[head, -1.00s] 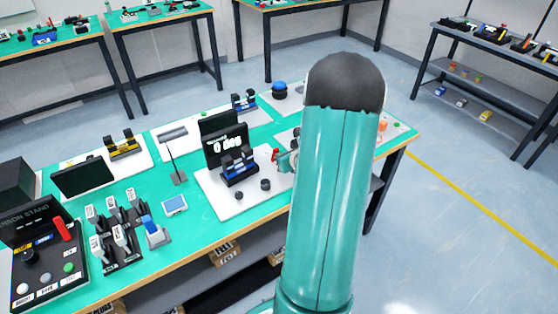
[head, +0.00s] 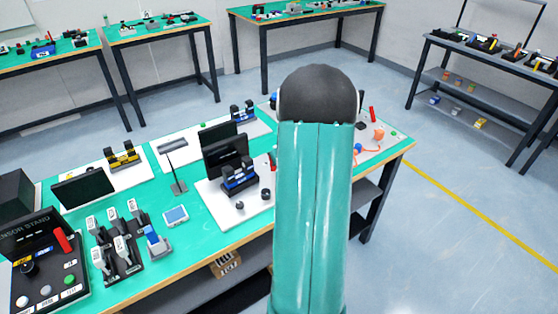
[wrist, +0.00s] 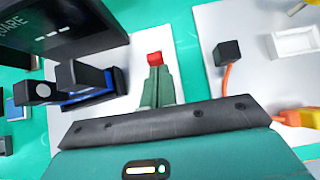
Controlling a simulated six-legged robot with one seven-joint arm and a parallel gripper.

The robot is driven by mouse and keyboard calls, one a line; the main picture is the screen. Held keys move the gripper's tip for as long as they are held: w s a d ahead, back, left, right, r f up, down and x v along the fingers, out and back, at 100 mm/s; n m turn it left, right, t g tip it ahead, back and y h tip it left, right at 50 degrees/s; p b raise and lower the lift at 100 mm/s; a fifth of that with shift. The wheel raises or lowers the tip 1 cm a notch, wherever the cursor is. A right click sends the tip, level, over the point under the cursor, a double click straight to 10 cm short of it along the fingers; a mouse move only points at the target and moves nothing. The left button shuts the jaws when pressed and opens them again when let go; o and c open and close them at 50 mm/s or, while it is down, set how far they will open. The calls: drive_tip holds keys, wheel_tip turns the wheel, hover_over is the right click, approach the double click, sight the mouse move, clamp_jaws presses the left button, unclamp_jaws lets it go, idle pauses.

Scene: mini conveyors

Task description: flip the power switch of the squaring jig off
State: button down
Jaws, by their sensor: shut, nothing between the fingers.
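The squaring jig has a dark display box (head: 226,156) and a black-and-blue clamp block (head: 239,178) on a white board. In the wrist view its display (wrist: 62,22) reads SQUARE with dashes. The red switch tip (wrist: 155,58) shows just past my fingertips; a bit of red (head: 272,161) also shows beside my arm in the head view. My gripper (wrist: 156,75) is shut and empty, its fingertips at or very near the red tip. I cannot tell whether they touch. The switch's base is hidden behind the fingers, and my arm hides the gripper in the head view.
The jig's clamp block (wrist: 85,78) stands close left of my fingers. At right, another white board holds a black block (wrist: 227,53) with an orange cable (wrist: 226,85). Switch modules (head: 118,240) stand at the table's front left.

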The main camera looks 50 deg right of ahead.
drive_tip(key=shift+w+d+r, duration=0.1)
drive_tip(key=shift+w, duration=0.35)
drive_tip(key=shift+r, duration=0.8)
drive_tip(key=shift+s+r, duration=0.1)
drive_tip(key=shift+s, duration=0.05)
